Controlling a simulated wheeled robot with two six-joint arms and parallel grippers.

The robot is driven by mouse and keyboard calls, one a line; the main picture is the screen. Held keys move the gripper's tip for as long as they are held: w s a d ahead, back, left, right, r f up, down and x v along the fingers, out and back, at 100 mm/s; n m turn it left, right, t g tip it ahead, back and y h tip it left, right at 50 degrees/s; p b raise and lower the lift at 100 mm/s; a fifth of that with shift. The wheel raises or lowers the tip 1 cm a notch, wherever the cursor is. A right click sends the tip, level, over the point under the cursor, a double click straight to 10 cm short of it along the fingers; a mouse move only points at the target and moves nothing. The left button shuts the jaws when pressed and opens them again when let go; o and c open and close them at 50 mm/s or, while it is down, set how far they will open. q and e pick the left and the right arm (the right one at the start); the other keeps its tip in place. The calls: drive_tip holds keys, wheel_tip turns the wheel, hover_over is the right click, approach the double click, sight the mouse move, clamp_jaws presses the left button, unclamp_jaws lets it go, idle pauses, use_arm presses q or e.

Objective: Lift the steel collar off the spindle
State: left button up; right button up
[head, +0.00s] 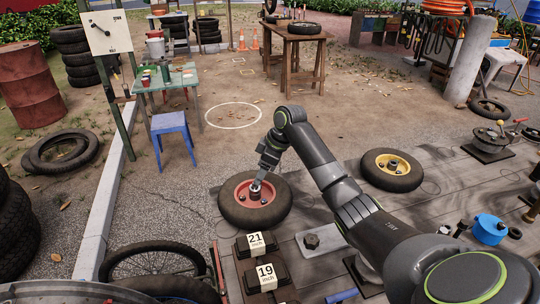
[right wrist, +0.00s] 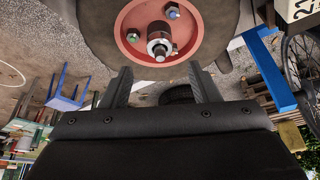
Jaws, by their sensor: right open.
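The steel collar (right wrist: 158,46) is a bright ring around the spindle (right wrist: 160,57) at the middle of a red wheel hub (right wrist: 133,22) in the right wrist view. The same red-hubbed wheel (head: 233,208) lies flat on the grey deck in the head view. My right gripper (head: 259,178) is over its hub, pointing down, and partly hides the collar there. In the right wrist view the fingers of that gripper (right wrist: 160,78) are apart with nothing between them, and the collar shows beyond the tips, roughly centred between them. My left gripper does not show.
A wheel with a yellow hub (head: 393,163) lies to the right. Dark blocks marked 21 (head: 257,243) and 19 (head: 267,273) stand in front of the red-hubbed wheel. A blue round part (head: 489,229) sits at the far right. A blue stool (head: 172,137) stands on the ground behind.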

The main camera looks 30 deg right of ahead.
drive_tip(key=x, duration=0.6)
drive_tip(key=shift+w+f, duration=0.1)
drive_tip(key=c, duration=1.1)
drive_tip(key=shift+r+p, duration=2.15)
drive_tip(key=shift+p, duration=0.3)
drive_tip(key=shift+c, duration=0.3)
